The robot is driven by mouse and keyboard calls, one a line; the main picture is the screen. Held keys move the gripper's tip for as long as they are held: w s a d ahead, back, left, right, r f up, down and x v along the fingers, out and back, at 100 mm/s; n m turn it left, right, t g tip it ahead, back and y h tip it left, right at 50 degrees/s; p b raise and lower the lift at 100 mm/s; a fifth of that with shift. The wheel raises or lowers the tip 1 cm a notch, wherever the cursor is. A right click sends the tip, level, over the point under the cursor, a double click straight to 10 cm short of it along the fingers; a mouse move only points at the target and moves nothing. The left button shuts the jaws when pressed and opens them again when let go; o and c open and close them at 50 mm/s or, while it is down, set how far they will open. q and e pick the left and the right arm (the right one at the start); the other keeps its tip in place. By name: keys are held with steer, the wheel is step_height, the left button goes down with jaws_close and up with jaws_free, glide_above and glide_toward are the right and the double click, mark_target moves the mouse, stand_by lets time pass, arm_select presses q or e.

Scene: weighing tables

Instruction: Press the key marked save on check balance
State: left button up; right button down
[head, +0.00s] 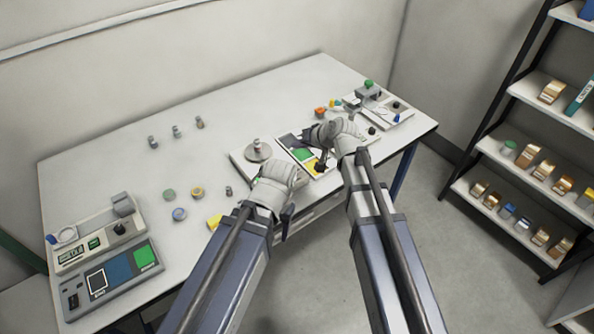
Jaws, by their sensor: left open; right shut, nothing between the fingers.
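A balance with a round metal pan (258,153) and a small weight on it stands near the table's front edge. A panel with coloured keys (303,154), green and yellow among them, adjoins it on the right. The key markings are too small to read, so I cannot tell which key is save or which device is the check balance. My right gripper (321,160) is shut and empty, over the right part of this panel and hiding some of it; contact cannot be told. My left gripper (282,178) is open and empty, in front of the pan balance.
Another device with a display (72,255) and a panel with blue and green keys (118,273) stands at the table's left end. More equipment (370,92) stands at the right end. Small weights (176,131) and round tins (179,214) stand on the table. A shelf (535,165) is at right.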

mark_target(299, 174)
steer(key=shift+f+b, duration=4.4)
steer(key=shift+f, duration=0.1)
steer(key=shift+f+b, duration=0.3)
steer(key=shift+b, duration=0.05)
steer(key=shift+f+b, duration=0.35)
steer(key=shift+b, duration=0.05)
steer(key=shift+r, duration=0.15)
steer(key=shift+r+p, duration=0.65)
steer(key=shift+p, duration=0.2)
step_height(299, 174, up, 5)
steer(key=p, duration=0.5)
